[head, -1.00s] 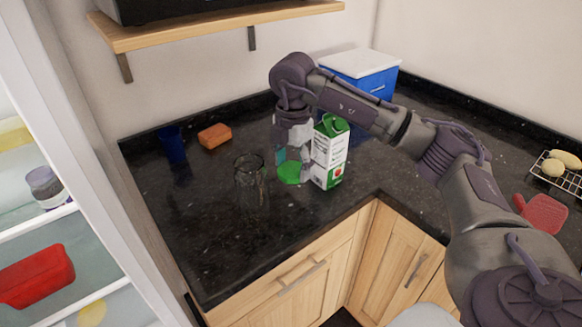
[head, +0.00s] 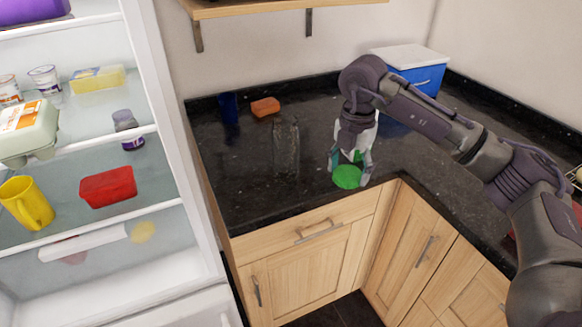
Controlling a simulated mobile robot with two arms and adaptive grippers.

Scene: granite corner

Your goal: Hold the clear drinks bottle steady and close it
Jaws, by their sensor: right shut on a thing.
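The clear drinks bottle (head: 286,147) stands upright on the dark counter, left of my right gripper. It is see-through and dark against the granite, and I cannot make out its top clearly. My right gripper (head: 350,174) points down, to the right of the bottle and apart from it. It is shut on a round green lid (head: 347,178), which shows between and below its fingertips. I cannot tell its exact height above the counter. My left gripper is out of view.
A blue cup (head: 228,107) and an orange sponge (head: 265,106) stand at the back left. A blue box with a white lid (head: 412,68) stands behind my arm. An open fridge (head: 166,150) borders the counter's left. The carton seen earlier is mostly hidden.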

